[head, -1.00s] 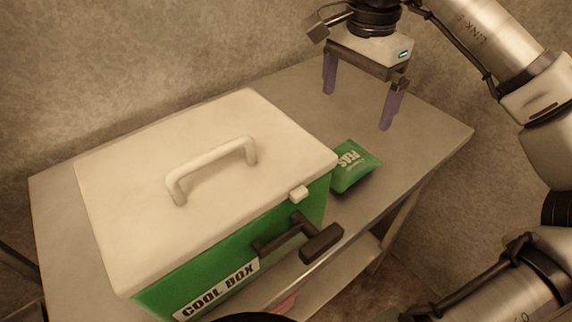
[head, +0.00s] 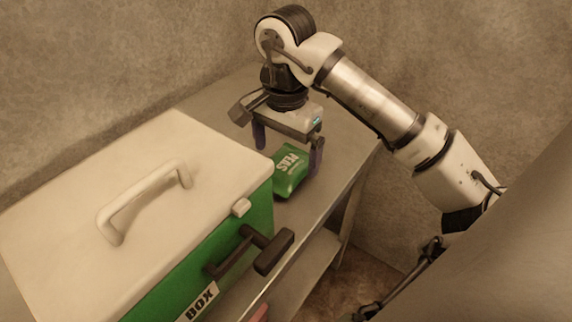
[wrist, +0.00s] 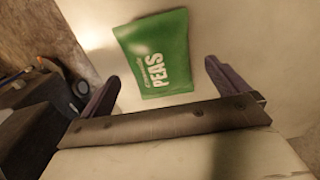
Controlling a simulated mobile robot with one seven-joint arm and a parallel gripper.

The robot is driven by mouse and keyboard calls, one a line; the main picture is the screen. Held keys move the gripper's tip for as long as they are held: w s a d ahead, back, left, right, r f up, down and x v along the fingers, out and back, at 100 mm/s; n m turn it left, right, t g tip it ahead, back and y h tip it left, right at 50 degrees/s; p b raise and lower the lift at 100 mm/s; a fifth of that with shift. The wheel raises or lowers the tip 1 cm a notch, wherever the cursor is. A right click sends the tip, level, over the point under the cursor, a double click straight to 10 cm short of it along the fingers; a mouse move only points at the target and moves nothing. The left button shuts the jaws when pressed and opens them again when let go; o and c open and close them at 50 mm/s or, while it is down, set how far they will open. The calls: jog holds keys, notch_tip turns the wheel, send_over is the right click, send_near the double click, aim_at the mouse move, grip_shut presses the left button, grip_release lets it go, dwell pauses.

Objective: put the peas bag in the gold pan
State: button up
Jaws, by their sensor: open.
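The peas bag (head: 289,174) is green with white lettering. It lies on the metal table just right of the cool box. My gripper (head: 288,152) is above and around the bag's far side in the head view, its two purple fingers spread wide. In the wrist view the peas bag (wrist: 155,55) lies between and beyond the fingertips of my gripper (wrist: 165,75), with nothing held. I cannot tell the exact height of the fingers over the table. No gold pan shows in any view.
The cool box (head: 120,170), green with a white lid and handle, fills the left of the table. Its dark side handle (head: 250,250) sticks out near the front edge. The table (head: 345,165) is bare behind and right of the bag. A wall stands behind.

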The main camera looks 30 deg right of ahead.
aim_at(286, 160)
jog(key=shift+f, duration=1.65)
jog(key=c, duration=1.3)
